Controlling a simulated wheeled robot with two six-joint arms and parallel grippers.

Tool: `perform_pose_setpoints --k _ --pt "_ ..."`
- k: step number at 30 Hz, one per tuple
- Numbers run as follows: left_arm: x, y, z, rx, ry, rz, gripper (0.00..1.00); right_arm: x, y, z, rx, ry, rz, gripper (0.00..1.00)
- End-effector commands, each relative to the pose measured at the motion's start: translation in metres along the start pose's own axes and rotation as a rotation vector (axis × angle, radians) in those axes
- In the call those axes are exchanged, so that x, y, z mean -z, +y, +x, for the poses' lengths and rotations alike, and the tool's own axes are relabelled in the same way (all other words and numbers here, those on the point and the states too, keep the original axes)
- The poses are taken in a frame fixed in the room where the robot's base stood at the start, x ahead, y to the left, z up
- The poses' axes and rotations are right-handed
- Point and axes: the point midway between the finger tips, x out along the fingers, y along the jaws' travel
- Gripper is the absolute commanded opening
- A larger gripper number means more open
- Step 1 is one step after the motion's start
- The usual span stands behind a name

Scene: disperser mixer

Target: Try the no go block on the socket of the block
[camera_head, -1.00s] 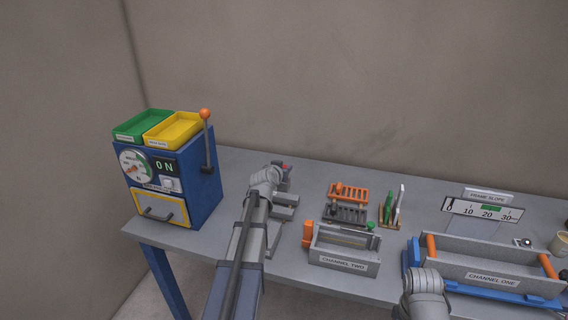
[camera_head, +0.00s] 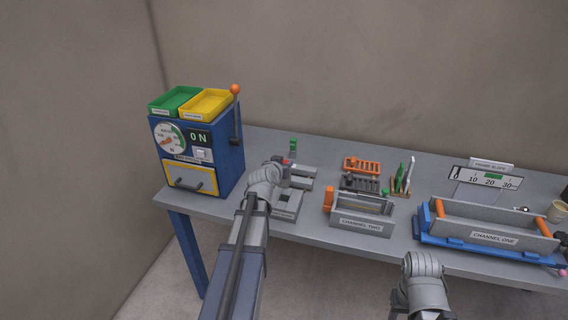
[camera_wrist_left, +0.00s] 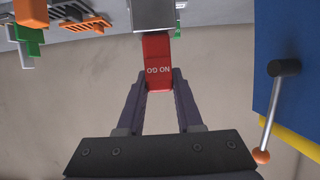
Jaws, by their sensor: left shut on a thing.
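The red no go block (camera_wrist_left: 157,62), its lettering upside down, is held between the two fingers of my left gripper (camera_wrist_left: 158,88) in the left wrist view. A grey block (camera_wrist_left: 153,14) lies right at its far end. I cannot tell whether they touch, and I see no socket opening. In the head view my left gripper (camera_head: 284,164) is over the grey parts on the bench, and only a bit of red shows at its tip. Grey pieces (camera_head: 301,182) lie partly hidden by my wrist. My right gripper does not show; only its arm does.
The blue machine (camera_head: 228,160) with a lever stands left of my left arm. A small green piece (camera_head: 293,142) stands behind the gripper. The channel two box (camera_head: 360,225), orange rack (camera_head: 362,165) and channel one box (camera_head: 490,237) stand to the right. Bare bench lies behind.

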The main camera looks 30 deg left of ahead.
Motion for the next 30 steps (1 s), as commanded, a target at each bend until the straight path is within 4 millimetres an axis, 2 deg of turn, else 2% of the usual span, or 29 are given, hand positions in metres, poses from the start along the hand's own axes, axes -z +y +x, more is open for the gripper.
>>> perform_pose_setpoints --k 21,30 --pt "-0.05 0.0 0.021 0.001 0.001 0.0 0.0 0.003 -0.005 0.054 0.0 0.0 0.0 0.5" --pt "-0.057 0.0 0.024 0.001 0.001 0.0 0.0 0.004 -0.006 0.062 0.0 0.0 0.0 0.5"
